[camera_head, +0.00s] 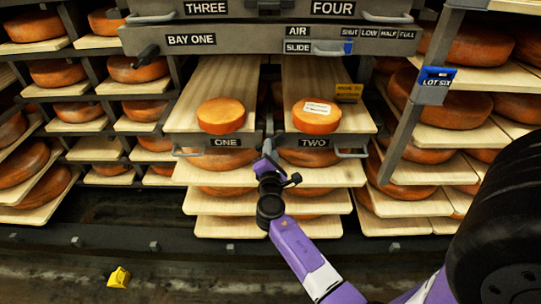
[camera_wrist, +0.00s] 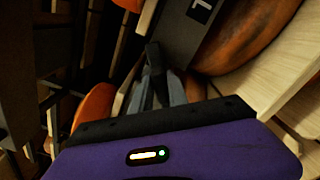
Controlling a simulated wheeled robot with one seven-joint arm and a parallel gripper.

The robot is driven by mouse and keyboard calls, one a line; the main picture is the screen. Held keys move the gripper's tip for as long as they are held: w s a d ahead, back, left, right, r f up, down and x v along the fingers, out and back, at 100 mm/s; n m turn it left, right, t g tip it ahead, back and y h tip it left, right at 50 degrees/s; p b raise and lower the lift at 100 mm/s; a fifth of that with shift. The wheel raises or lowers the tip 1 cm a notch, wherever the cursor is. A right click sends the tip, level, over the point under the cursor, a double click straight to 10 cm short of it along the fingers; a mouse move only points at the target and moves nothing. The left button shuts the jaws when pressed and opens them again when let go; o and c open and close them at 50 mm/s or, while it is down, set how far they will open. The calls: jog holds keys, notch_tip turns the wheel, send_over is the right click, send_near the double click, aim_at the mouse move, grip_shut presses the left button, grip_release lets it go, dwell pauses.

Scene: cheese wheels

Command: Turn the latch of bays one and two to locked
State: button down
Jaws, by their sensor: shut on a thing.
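Bay one (camera_head: 225,141) and bay two (camera_head: 313,141) are pulled-out boards with label plates on their fronts, side by side. Each carries an orange cheese wheel. My gripper (camera_head: 265,160) is at the gap between the two label plates. In the wrist view its fingers (camera_wrist: 156,88) are closed around a small dark latch piece (camera_wrist: 152,54), beside a label plate. In the head view my gripper mostly hides that latch, so I cannot tell which way it is turned.
A grey panel (camera_head: 260,39) above carries a BAY ONE label, a black knob (camera_head: 147,56) and a blue slider (camera_head: 348,47). A post with a blue LOT SIX tag (camera_head: 437,76) stands at the right. Shelves of cheese flank both sides. A yellow object (camera_head: 119,277) lies on the floor.

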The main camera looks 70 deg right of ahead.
jog(key=m+b, duration=0.3)
jog(key=m, duration=0.1)
jog(key=shift+f+b, duration=0.35)
jog(key=shift+b, duration=0.05)
jog(key=shift+s+r+m+b, duration=0.1)
jog(key=shift+m+b, duration=1.05)
jog(key=shift+m, duration=0.45)
jog(key=c, duration=1.4)
grip_release()
jog(key=shift+o, duration=0.2)
jog(key=v, duration=0.7)
jog(key=shift+s+a, duration=0.15)
jog(key=shift+a, duration=0.2)
